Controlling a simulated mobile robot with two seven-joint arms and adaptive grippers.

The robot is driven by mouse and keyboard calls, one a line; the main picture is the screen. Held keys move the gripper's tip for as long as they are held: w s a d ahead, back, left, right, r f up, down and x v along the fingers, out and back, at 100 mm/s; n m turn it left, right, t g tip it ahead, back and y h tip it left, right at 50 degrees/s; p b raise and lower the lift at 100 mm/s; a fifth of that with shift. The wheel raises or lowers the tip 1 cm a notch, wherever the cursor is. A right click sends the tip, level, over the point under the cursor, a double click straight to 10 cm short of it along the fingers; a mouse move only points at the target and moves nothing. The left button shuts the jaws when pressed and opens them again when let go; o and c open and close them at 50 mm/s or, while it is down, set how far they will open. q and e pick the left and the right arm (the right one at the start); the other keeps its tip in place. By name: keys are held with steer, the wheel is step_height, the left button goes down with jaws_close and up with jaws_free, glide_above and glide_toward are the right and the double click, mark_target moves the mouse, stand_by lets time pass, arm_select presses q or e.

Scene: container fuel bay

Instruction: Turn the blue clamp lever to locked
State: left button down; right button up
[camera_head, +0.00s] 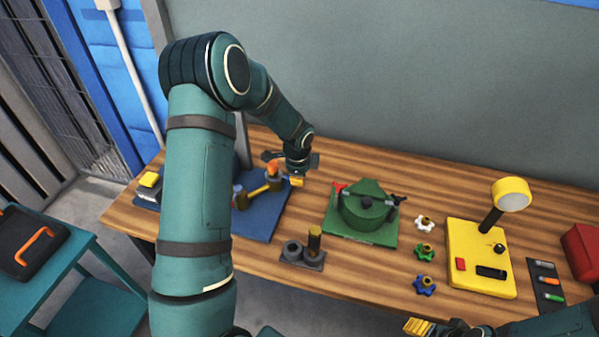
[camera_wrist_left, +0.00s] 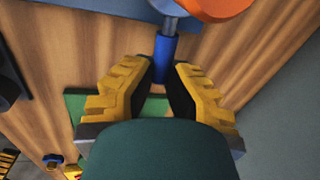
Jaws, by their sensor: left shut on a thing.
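The blue clamp lever (camera_wrist_left: 166,50) shows in the left wrist view as a blue grip on a grey rod, beside a round orange part (camera_wrist_left: 215,8). My left gripper (camera_wrist_left: 164,70) is shut on the blue grip, with its yellow-padded fingers on both sides of it. In the head view, my left gripper (camera_head: 296,181) is at the right edge of the blue base plate (camera_head: 262,222), next to the orange-topped fitting (camera_head: 273,170); it hides the lever there. My right gripper (camera_head: 418,327) is low in the head view, its yellow pads partly cut off by the frame.
A green round-lidded unit (camera_head: 362,235) stands right of the blue plate. A grey holder (camera_head: 302,258) with pegs sits in front. Several small knobs (camera_head: 424,251) and a yellow panel (camera_head: 480,262) with a lamp are farther right. My left arm covers part of the bench.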

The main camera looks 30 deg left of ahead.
arm_select(q)
steer(key=shift+s+d+f+m, duration=0.2)
steer(key=shift+s+m, duration=0.45)
steer(key=shift+m, duration=0.05)
steer(key=c, duration=0.9)
jaws_free()
steer(key=shift+c, duration=0.2)
steer(key=shift+o, duration=0.2)
steer(key=shift+w, duration=0.1)
steer(key=shift+r, duration=0.15)
steer(key=shift+r, duration=0.3)
step_height(320, 180, up, 11)
steer(key=s, duration=0.2)
steer(key=shift+s+d, duration=0.15)
steer(key=shift+d, duration=0.15)
